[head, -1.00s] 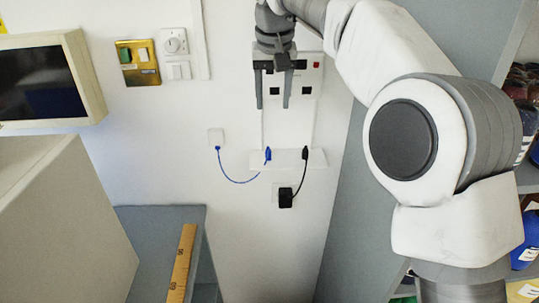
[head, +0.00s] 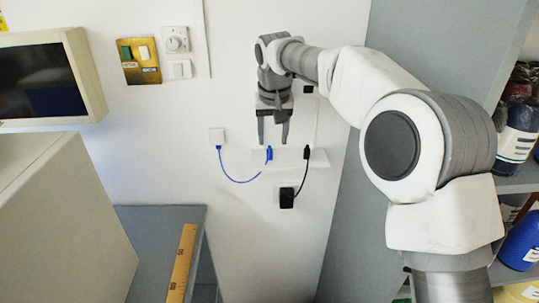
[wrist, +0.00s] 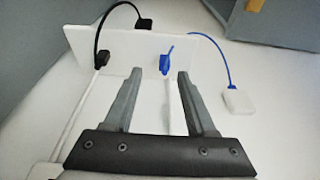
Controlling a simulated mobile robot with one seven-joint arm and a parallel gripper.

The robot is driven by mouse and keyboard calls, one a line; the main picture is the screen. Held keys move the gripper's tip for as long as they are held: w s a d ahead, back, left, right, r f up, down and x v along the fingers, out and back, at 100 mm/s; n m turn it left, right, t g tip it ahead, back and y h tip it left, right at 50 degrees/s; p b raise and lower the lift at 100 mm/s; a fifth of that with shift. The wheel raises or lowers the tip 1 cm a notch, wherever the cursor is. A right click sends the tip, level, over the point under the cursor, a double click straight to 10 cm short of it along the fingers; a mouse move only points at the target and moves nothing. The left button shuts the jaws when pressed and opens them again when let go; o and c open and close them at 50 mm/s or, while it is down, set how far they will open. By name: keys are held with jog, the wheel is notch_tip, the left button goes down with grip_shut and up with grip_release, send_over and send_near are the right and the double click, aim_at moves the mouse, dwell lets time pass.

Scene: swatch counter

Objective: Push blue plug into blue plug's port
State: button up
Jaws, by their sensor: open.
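The blue plug (head: 269,154) stands at the white ledge (head: 287,158) on the wall, with a blue cord running left. It also shows in the wrist view (wrist: 166,62), beyond and roughly between my fingertips. My gripper (head: 273,139) is open and empty just above the plug, fingers pointing down in the head view. In the wrist view my gripper (wrist: 161,74) has clear space between its fingers. The white panel above the ledge is mostly hidden behind my gripper in the head view. One dark socket (head: 309,90) shows at its right; I cannot see the blue plug's port.
A black plug (head: 306,153) stands on the ledge right of the blue one, its cord running to a black adapter (head: 286,198). The blue cord ends at a white wall box (head: 217,135). Wall switches (head: 139,61) are at upper left. A grey shelf unit (head: 350,220) stands right.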

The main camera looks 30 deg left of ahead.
aim_at(270, 150)
jog(key=x, duration=0.5)
jog(key=shift+a+f+p, duration=0.1)
jog(key=shift+a+p, duration=0.25)
jog(key=shift+a, duration=0.05)
grip_shut()
